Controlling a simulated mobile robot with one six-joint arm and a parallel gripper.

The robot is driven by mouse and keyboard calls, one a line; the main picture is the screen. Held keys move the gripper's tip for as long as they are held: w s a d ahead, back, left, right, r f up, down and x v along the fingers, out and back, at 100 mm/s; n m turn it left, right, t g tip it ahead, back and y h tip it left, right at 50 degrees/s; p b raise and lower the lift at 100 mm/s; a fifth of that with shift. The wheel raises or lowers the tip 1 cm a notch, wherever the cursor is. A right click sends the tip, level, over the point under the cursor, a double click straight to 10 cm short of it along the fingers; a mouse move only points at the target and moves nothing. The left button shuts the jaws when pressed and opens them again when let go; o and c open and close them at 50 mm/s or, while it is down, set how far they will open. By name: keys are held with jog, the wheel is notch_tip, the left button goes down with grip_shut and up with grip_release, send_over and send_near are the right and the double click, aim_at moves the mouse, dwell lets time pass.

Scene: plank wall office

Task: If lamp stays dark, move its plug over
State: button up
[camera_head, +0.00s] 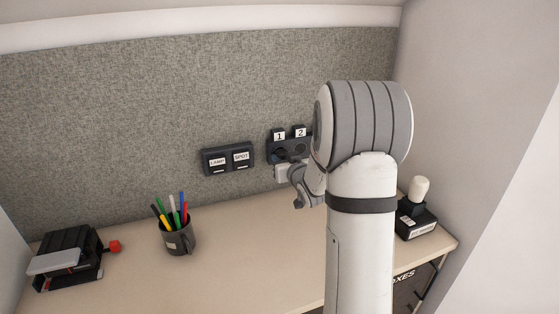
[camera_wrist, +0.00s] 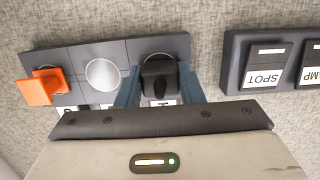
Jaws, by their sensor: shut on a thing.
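The socket strip (camera_wrist: 125,52) is on the grey wall panel. In the wrist view, which is upside down, a black plug (camera_wrist: 160,75) sits at the socket labelled 1. My gripper (camera_wrist: 160,92) is shut on this plug, with a bluish finger on each side. The middle socket (camera_wrist: 102,74) is empty. An orange plug (camera_wrist: 42,87) is at the far-left socket. In the head view the strip (camera_head: 273,147) is partly hidden by my arm. A small device with a pale bulb-like top (camera_head: 419,188), perhaps the lamp, stands at right; I cannot tell whether it is lit.
A switch panel (camera_head: 228,170) marked LAMP and SPOT is left of the strip, and also shows in the wrist view (camera_wrist: 232,75). A pen cup (camera_head: 178,240) and a black device with a red knob (camera_head: 70,258) stand on the desk (camera_head: 235,275). The desk's middle is clear.

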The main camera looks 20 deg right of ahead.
jog(key=shift+s+b, duration=0.5)
jog(key=shift+s, duration=0.8)
jog(key=shift+s, duration=0.15)
jog(key=s, duration=0.3)
jog(key=shift+b, duration=0.3)
dwell(0.4)
